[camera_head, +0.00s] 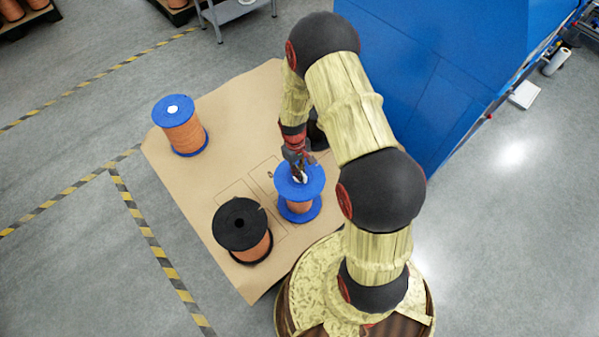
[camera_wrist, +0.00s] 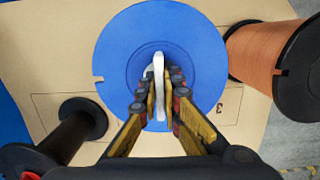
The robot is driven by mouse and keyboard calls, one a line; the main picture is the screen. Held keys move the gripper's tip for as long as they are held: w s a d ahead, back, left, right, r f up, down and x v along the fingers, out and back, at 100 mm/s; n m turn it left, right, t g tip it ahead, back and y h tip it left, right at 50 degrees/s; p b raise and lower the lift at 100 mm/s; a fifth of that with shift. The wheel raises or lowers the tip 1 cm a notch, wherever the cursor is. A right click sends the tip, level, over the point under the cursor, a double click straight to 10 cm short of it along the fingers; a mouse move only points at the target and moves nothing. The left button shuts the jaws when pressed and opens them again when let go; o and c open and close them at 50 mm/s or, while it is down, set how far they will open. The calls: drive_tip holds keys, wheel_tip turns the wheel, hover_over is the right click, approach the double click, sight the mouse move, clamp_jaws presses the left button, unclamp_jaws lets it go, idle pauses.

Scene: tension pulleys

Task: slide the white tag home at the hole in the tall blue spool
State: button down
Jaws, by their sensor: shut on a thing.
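My gripper (camera_head: 297,168) is shut on the white tag (camera_wrist: 158,72), which stands edge-on between the fingers in the wrist view. The tag is over the middle of a blue spool's top flange (camera_wrist: 122,52), at its hub. The fingers and tag hide the hole, so I cannot tell how far the tag is in it. In the head view this blue spool (camera_head: 312,187) with copper winding stands upright under my gripper. Another blue spool (camera_head: 185,134) stands at the far left, with a white disc (camera_head: 173,109) at its top centre.
A black spool (camera_head: 239,222) with copper winding stands left of my gripper's spool. A dark spool (camera_wrist: 82,118) with a bare core shows in the wrist view. The brown sheet (camera_head: 232,105) has free room behind. A blue machine (camera_head: 450,60) stands at the right.

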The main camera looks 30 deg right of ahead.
drive_tip(key=c, duration=1.9)
unclamp_jaws()
drive_tip(key=r, duration=0.4)
drive_tip(key=w+r, duration=0.1)
drive_tip(key=r, duration=0.7)
drive_tip(key=shift+w+a, duration=0.15)
drive_tip(key=shift+w, duration=0.05)
drive_tip(key=shift+s, duration=0.25)
drive_tip(key=s+a+r+t, duration=0.2)
drive_tip(key=s+r, duration=0.4)
drive_tip(key=r, duration=0.5)
drive_tip(key=s+a+r+m+t, duration=0.1)
drive_tip(key=s+a+r, duration=0.3)
drive_tip(key=r, duration=0.8)
drive_tip(key=s+a+r+m+t, duration=0.1)
drive_tip(key=s+a+r+t, duration=0.2)
drive_tip(key=s+r, duration=0.5)
wheel_tip(320, 180, up, 4)
drive_tip(key=shift+s+f+t, duration=0.2)
drive_tip(key=shift+t, duration=0.3)
